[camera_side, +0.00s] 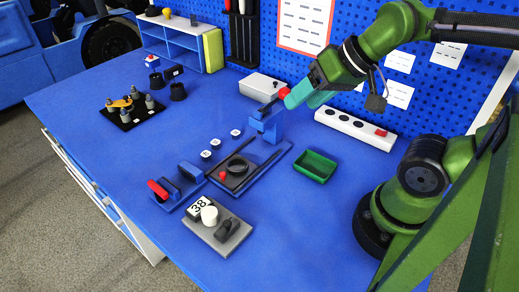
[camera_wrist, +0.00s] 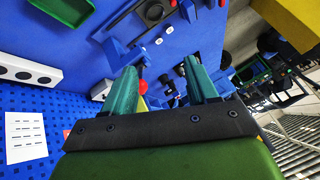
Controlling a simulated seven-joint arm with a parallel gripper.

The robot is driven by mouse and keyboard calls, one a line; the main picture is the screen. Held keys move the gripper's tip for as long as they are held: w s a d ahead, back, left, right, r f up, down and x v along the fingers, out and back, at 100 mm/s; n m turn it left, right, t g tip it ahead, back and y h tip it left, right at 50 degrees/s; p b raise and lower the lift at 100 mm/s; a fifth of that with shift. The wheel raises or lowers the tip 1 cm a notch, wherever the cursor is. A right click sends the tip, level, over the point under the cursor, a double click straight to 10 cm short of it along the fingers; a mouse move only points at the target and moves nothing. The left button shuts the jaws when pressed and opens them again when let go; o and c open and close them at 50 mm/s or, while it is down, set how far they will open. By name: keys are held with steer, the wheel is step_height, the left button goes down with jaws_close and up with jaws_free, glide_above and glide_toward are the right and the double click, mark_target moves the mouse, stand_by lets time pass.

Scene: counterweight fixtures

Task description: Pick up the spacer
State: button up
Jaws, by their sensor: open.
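No part is labelled as the spacer. A dark ring (camera_side: 237,165) lies flat on a blue-edged base and may be it; the ring also shows at the top of the wrist view (camera_wrist: 153,12). A blue upright stand (camera_side: 268,124) rises at the far end of that base, with a dark lever and a red ball knob (camera_side: 284,93) by its top. My gripper (camera_side: 296,97) is above the table near this knob, with its teal fingers apart. In the wrist view my gripper (camera_wrist: 160,68) has the red knob (camera_wrist: 164,78) showing between its fingers. I cannot tell whether they touch.
A green tray (camera_side: 315,165) and a white socket strip (camera_side: 355,129) are to the right. A grey-white box (camera_side: 263,86) is behind the stand. A grey block with a "38" tag (camera_side: 199,207) and a red-handled clamp fixture (camera_side: 160,189) are in front. The table's left front is clear.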

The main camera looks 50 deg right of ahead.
steer(key=m+g+h, duration=0.2)
steer(key=m+g, duration=0.5)
steer(key=m, duration=2.6)
glide_above(235, 133)
steer(key=f, duration=1.9)
steer(key=shift+w, duration=0.35)
steer(key=shift+s+d+f, duration=0.1)
steer(key=shift+s+f, duration=0.05)
steer(key=shift+f, duration=1.15)
steer(key=shift+s+f, duration=0.15)
steer(key=shift+f, duration=1.15)
jaws_close()
